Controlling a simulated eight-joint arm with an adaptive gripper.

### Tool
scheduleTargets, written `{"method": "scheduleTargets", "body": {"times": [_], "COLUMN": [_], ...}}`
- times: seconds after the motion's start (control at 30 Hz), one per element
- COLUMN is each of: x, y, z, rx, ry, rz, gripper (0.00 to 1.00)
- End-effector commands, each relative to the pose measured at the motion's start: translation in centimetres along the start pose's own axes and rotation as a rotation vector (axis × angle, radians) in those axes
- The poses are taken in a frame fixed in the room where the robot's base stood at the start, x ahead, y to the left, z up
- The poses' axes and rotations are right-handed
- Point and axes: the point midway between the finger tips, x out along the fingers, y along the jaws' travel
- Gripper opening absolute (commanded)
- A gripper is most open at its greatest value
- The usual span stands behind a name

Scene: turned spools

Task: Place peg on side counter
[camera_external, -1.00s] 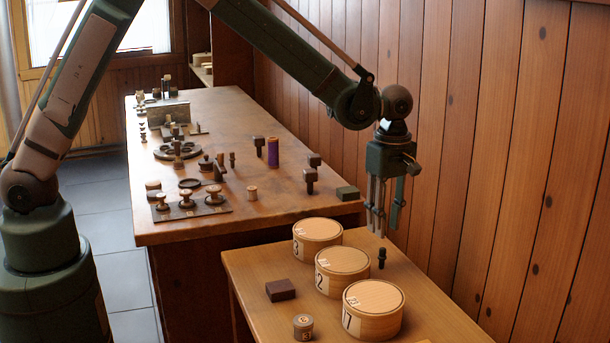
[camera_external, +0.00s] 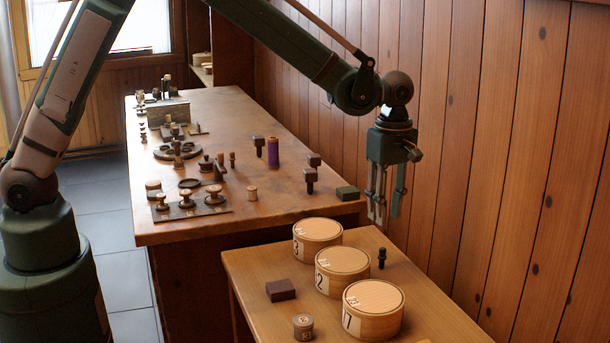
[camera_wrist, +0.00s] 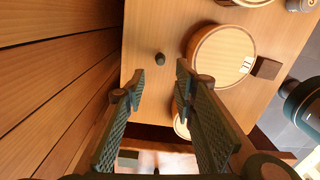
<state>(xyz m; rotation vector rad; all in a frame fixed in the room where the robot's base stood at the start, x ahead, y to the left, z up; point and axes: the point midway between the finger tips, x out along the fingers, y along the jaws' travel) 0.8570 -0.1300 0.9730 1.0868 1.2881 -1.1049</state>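A small dark peg (camera_external: 382,258) stands upright on the side counter (camera_external: 245,262), near its back edge and close to the plank wall. It also shows in the wrist view (camera_wrist: 160,58), ahead of the fingertips. My gripper (camera_external: 382,218) hangs above the peg and is clear of it. Its fingers are apart, with nothing between them, as the wrist view also shows (camera_wrist: 160,76).
Three round lidded boxes stand left of the peg, the numbered-2 box (camera_external: 342,272) nearest. A dark block (camera_external: 281,290) and a small spool (camera_external: 303,327) lie in front. The larger workbench (camera_external: 225,115) behind holds several spools and pegs.

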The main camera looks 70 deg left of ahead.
Motion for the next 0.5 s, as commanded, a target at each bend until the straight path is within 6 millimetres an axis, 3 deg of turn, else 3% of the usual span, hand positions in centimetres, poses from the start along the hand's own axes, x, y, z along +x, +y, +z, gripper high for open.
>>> {"method": "scheduleTargets", "body": {"times": [0.27,0.5], "x": [-1.3,-4.7], "y": [-0.7,-2.7], "z": [-0.6,-2.0], "rx": [0.037,0.145], "ry": [-0.004,-0.012], "rz": [0.014,0.054], "gripper": [0.28,0.28]}}
